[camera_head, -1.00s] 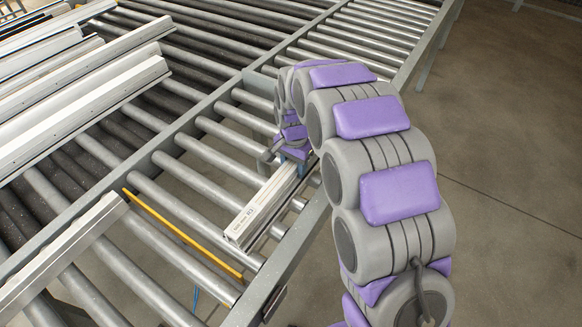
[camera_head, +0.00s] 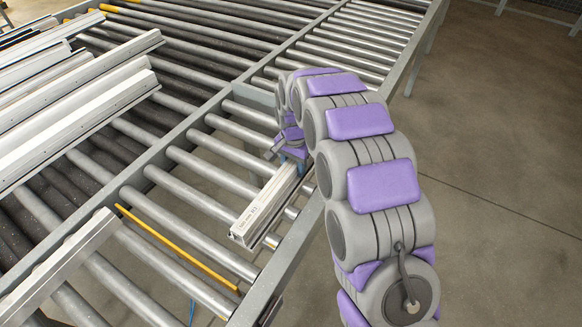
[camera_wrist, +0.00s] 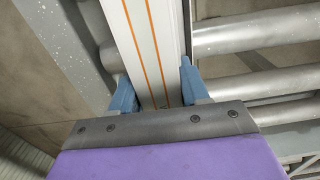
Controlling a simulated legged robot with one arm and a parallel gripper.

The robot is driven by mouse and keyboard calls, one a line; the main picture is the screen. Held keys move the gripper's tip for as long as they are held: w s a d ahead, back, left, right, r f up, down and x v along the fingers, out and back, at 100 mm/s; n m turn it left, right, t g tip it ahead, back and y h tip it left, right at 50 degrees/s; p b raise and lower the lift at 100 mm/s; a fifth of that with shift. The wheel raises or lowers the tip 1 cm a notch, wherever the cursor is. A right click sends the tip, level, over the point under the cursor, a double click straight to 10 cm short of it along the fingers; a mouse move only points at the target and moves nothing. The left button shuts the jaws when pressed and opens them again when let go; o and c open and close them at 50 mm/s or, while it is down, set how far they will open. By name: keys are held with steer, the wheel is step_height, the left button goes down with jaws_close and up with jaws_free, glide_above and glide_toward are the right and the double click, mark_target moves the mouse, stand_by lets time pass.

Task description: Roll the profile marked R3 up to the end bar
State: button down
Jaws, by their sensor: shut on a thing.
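The pale profile (camera_head: 262,207) with a small printed label near its close end, probably R3, lies across the rollers at the right side of the lane. My gripper (camera_head: 292,154) is shut on its far part. In the wrist view the profile (camera_wrist: 150,40) shows orange lines and runs between the blue fingers of my gripper (camera_wrist: 156,78). A grey crosswise plate (camera_head: 253,97), perhaps the end bar, stands beyond my gripper, with bare rollers between. My arm hides part of that area.
A yellow strip (camera_head: 178,248) lies across the rollers on the near side. Another profile (camera_head: 58,262) lies at the lower left. Several long profiles (camera_head: 80,90) are stacked at the upper left. A side rail (camera_head: 285,268) edges the lane on the right.

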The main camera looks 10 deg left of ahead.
steer(key=shift+w+d+f, duration=0.1)
steer(key=shift+w+d, duration=0.25)
steer(key=shift+w, duration=0.3)
steer(key=c, duration=0.8)
jaws_free()
steer(key=shift+w+f, duration=0.1)
steer(key=shift+w, duration=0.05)
steer(key=o, duration=0.3)
step_height(320, 180, up, 18)
steer(key=shift+a+f+p, duration=0.1)
steer(key=shift+f+p, duration=0.1)
steer(key=shift+p, duration=0.75)
steer(key=s+d+r+n+b, duration=0.2)
steer(key=s+d, duration=1.2)
steer(key=s, duration=0.3)
steer(key=s+d+f+n, duration=0.1)
steer(key=s+d+f, duration=0.1)
steer(key=s, duration=0.6)
steer(key=s+d+f+g+b, duration=0.1)
steer(key=s+d+f, duration=0.1)
steer(key=s, duration=0.6)
steer(key=s+d+f+n+b, duration=0.1)
steer(key=s+d+f, duration=0.2)
steer(key=s, duration=0.5)
steer(key=shift+s+f+n+g, duration=0.1)
steer(key=shift+f+n+g, duration=0.2)
steer(key=shift+f+g, duration=0.1)
